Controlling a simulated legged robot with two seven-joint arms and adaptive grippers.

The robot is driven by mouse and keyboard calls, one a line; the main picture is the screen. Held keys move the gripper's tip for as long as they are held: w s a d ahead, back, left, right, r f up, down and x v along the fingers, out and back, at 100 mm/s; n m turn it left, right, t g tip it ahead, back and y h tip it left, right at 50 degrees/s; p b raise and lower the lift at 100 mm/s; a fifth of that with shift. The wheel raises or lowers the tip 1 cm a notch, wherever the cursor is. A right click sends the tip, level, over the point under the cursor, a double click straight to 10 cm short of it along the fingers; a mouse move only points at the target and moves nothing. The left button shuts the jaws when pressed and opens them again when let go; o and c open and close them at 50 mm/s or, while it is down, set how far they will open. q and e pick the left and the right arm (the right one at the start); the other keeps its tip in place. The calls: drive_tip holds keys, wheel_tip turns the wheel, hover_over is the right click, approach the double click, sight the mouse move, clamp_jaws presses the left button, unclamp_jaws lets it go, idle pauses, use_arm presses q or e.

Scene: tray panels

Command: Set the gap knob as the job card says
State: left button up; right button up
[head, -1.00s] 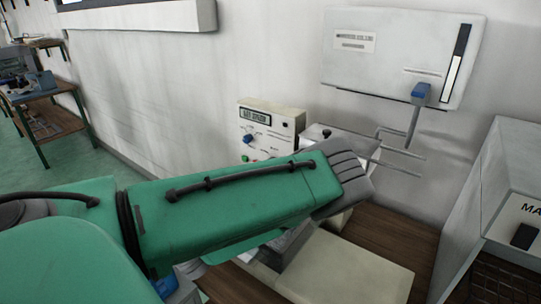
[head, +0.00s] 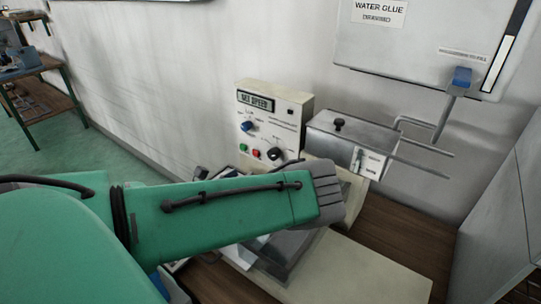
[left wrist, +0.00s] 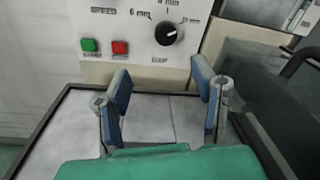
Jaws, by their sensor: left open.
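The gap knob (left wrist: 169,32) is black, round, with a white mark. In the left wrist view it sits on the cream panel under printed millimetre marks, with "GAP" below it. In the head view the black knob (head: 274,154) shows low on the control panel (head: 290,105). My left gripper (left wrist: 160,82) is open and empty, its blue pads below and to either side of the knob, apart from it. In the head view its wrist end (head: 325,190) is right of and below the panel; the fingers are hidden. I cannot make out a job card. My right gripper is out of view.
A green button (left wrist: 89,45) and a red button (left wrist: 120,47) sit left of the knob. A white glue tank (head: 420,45) hangs on the wall.

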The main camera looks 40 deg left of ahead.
sight(271, 156)
use_arm(q)
drive_tip(key=shift+w+a, duration=0.25)
drive_tip(key=shift+w, duration=0.2)
drive_tip(key=w, duration=0.7)
drive_tip(key=w+d+p, duration=0.1)
drive_tip(key=w, duration=0.3)
drive_tip(key=shift+w+r, duration=0.1)
drive_tip(key=shift+r, duration=0.15)
drive_tip(key=shift+w+a+f, duration=0.2)
drive_tip(key=shift+w+a, duration=0.15)
drive_tip(key=shift+w, duration=0.05)
drive_tip(key=shift+d, duration=0.15)
drive_tip(key=shift+c, duration=0.3)
drive_tip(key=shift+d+r, duration=0.1)
drive_tip(key=shift+d, duration=0.05)
drive_tip(key=c, duration=1.1)
